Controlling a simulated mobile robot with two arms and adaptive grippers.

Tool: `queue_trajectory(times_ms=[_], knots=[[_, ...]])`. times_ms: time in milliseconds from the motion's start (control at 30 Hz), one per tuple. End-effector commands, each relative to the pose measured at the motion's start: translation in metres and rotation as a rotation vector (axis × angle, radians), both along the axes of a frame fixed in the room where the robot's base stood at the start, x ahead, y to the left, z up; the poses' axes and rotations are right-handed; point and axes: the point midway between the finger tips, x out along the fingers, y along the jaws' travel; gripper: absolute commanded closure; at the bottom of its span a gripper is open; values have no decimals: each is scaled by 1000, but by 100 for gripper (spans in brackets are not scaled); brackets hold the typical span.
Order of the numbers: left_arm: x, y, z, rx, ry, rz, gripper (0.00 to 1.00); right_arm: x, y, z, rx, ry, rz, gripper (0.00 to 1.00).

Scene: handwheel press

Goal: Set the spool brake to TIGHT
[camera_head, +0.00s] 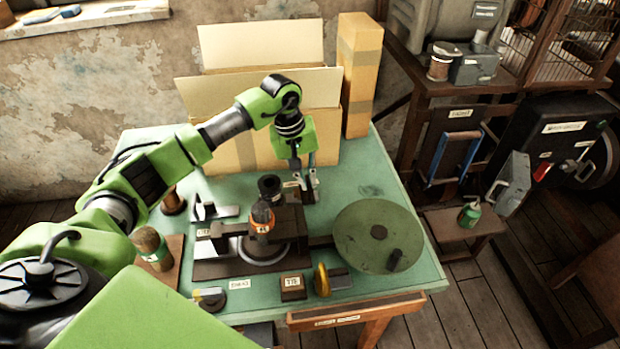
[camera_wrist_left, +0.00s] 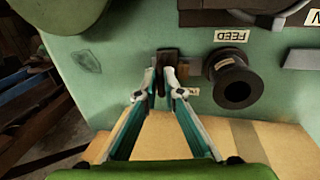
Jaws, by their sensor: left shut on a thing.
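My left gripper (camera_head: 306,182) reaches down to the green bench, just behind and to the right of the black spool (camera_head: 269,186). In the left wrist view, the fingertips (camera_wrist_left: 160,80) are closed on a thin dark lever-like piece, most likely the spool brake (camera_wrist_left: 170,57), which ends in a dark block beside the spool (camera_wrist_left: 238,86). The fingers hide much of this piece. My right gripper is out of view.
The press (camera_head: 285,222) stands left of a large green disc handwheel (camera_head: 378,237) on the bench. A FEED label (camera_wrist_left: 229,36) lies near the spool. Cardboard pieces (camera_head: 262,88) stand close behind my gripper.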

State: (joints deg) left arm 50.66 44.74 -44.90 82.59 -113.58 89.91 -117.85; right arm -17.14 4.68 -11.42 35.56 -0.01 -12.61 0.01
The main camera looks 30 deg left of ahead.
Motion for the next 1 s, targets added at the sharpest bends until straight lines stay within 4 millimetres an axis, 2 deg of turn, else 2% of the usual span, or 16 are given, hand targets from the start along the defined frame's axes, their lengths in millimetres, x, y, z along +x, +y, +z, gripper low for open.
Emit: queue_trajectory(times_ms=[100,233,600,633,700,1000], knots=[[-12,19,-3,4,1,5,100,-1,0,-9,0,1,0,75],[-21,30,-2,4,1,3,100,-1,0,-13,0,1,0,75],[-25,34,0,4,4,3,100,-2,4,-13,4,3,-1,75],[-26,34,0,4,4,3,87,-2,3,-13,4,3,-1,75],[-25,34,0,5,3,3,75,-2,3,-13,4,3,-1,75],[-25,33,0,3,3,2,75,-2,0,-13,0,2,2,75]])
